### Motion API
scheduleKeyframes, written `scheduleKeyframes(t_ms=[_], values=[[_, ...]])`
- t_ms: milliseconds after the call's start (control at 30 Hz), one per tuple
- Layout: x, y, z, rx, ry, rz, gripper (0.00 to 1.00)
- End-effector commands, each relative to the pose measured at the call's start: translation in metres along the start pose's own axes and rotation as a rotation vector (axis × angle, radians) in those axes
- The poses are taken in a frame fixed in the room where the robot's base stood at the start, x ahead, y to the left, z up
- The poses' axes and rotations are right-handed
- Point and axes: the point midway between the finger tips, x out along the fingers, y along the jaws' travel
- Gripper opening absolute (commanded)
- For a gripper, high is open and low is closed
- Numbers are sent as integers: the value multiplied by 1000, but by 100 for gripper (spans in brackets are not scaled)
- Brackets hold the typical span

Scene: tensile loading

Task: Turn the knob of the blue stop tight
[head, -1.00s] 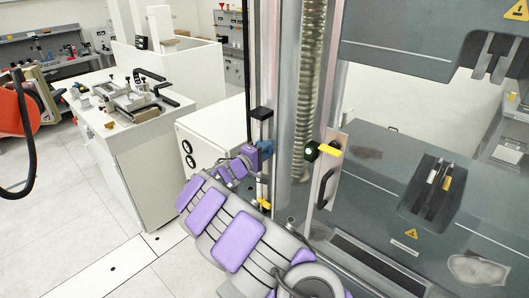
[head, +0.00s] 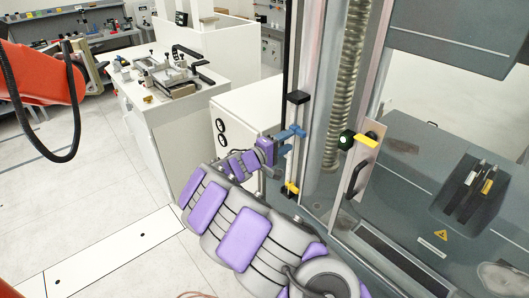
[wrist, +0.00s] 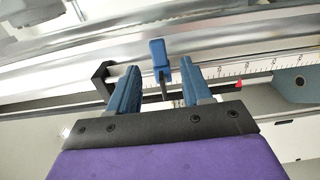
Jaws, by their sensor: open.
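The blue stop (wrist: 158,60) is a small blue piece on the scaled rail in the wrist view. It stands between the two blue fingers of my gripper (wrist: 160,74), which are open, one on each side. A gap shows between the stop and each finger, and whether either touches is not clear. In the head view, my gripper (head: 281,143) is at the upright rail beside the machine column. The stop there blends with the blue fingers, and its knob is hard to make out.
A panel with a black handle (head: 357,178) and a green-black button (head: 346,140) stands to the right. A white cabinet (head: 232,125) stands behind my arm.

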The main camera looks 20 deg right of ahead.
Motion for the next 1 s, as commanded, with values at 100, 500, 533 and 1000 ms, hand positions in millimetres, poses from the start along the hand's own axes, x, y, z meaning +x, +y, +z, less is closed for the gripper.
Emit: scheduleKeyframes(t_ms=[100, 500, 533, 1000], values=[[-28, 1, -1, -3, 5, 0, 49], [-92, 0, 0, -1, 0, 0, 49], [-94, 0, 0, -1, 0, 0, 49], [-99, -1, 0, -1, -1, -1, 49]])
